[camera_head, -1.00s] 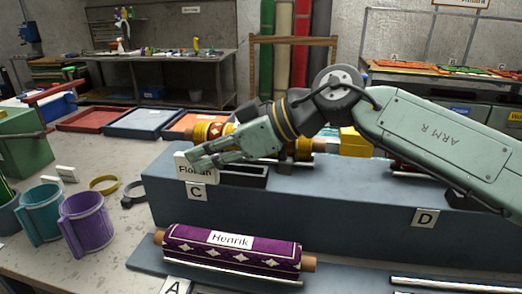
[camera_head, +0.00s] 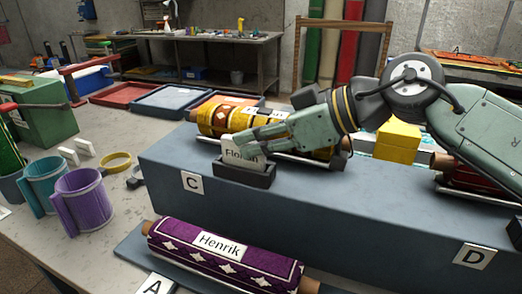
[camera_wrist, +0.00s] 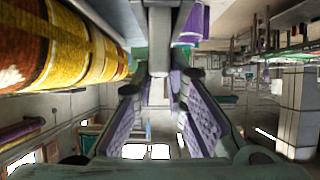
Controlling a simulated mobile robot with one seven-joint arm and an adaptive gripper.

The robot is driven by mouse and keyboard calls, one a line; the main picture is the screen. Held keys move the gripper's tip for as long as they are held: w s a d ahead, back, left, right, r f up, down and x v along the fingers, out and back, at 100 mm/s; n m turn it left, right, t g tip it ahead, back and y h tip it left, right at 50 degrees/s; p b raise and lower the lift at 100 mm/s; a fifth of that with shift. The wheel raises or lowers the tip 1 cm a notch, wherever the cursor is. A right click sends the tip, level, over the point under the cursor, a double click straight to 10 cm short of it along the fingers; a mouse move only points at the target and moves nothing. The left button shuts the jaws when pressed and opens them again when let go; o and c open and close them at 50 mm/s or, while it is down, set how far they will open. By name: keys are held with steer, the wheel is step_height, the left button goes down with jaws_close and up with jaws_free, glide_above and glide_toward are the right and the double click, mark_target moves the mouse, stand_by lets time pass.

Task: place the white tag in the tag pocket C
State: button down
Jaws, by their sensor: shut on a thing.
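The white tag (camera_head: 231,160), lettered "Florian", stands roughly upright at the dark tag pocket C (camera_head: 246,176). Its lower edge is hidden behind the pocket's front wall, so it appears to be inside; how deep it sits I cannot tell. My gripper (camera_head: 243,146) is shut on the tag's upper part and covers some of the lettering. The C label (camera_head: 192,183) is on the front of the grey block (camera_head: 330,215), below and left of the pocket. My gripper's fingers (camera_wrist: 165,100) also show in the wrist view, where the tag is not clearly visible.
A yellow patterned roll (camera_head: 225,116) lies close behind the pocket. A purple roll (camera_head: 222,250), labelled "Henrik", lies in front on a lower step. Purple (camera_head: 84,202) and teal (camera_head: 46,188) mugs stand at left. A yellow block (camera_head: 397,141) is right of my gripper.

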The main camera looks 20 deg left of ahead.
steer(key=shift+f, duration=0.85)
steer(key=shift+a+r, duration=0.1)
steer(key=shift+r, duration=0.05)
steer(key=shift+s, duration=0.1)
steer(key=c, duration=2.1)
jaws_free()
steer(key=o, duration=0.5)
